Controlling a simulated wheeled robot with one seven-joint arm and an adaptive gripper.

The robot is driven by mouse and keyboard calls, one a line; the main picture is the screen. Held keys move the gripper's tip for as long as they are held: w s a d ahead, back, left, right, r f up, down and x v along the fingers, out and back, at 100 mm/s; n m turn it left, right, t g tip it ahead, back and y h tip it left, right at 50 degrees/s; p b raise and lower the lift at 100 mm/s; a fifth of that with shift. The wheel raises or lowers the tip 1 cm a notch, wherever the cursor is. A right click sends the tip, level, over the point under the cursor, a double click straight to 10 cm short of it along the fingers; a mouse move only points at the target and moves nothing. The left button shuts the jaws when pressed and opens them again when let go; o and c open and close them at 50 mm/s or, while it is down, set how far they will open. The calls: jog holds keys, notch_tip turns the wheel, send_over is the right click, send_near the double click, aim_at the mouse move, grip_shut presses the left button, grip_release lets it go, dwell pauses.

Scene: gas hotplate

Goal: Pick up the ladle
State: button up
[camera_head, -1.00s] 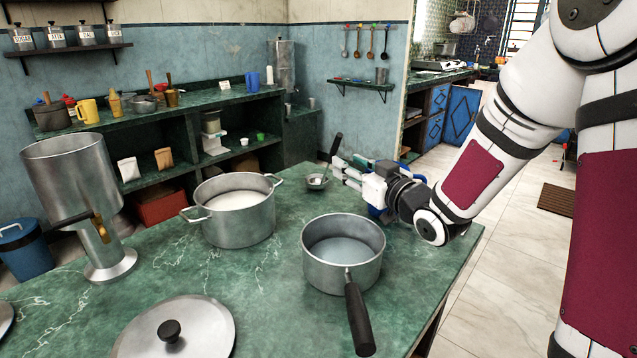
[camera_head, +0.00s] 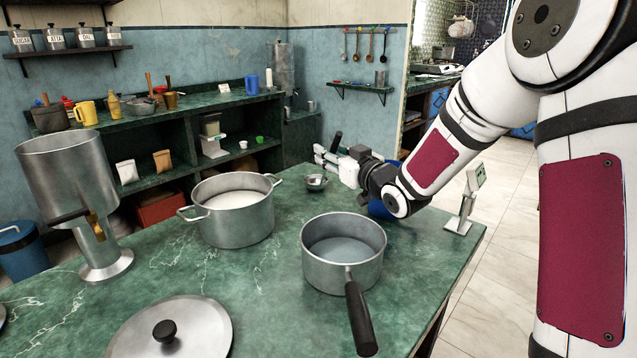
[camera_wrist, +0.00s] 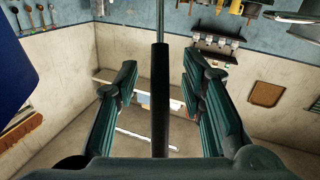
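The ladle's dark handle (camera_head: 336,141) sticks up behind my gripper at the far end of the green counter. A small metal bowl (camera_head: 317,183) sits just below; my gripper hides how the ladle meets it. My gripper (camera_head: 322,158) is level with the handle, its fingers pointing left. In the wrist view, the black handle (camera_wrist: 160,100) stands upright between the spread fingers of my gripper (camera_wrist: 160,95). A gap shows on each side of the handle, so the gripper is open around it. The ladle's lower end is not clearly visible.
A two-handled pot (camera_head: 235,222) stands left of my gripper and a saucepan (camera_head: 343,270) stands nearer. A lid (camera_head: 180,335) lies at the front. A small stand (camera_head: 465,205) is at the counter's right edge. Bare counter lies between the pots and lid.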

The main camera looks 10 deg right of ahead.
grip_shut()
jog(key=shift+r, duration=0.15)
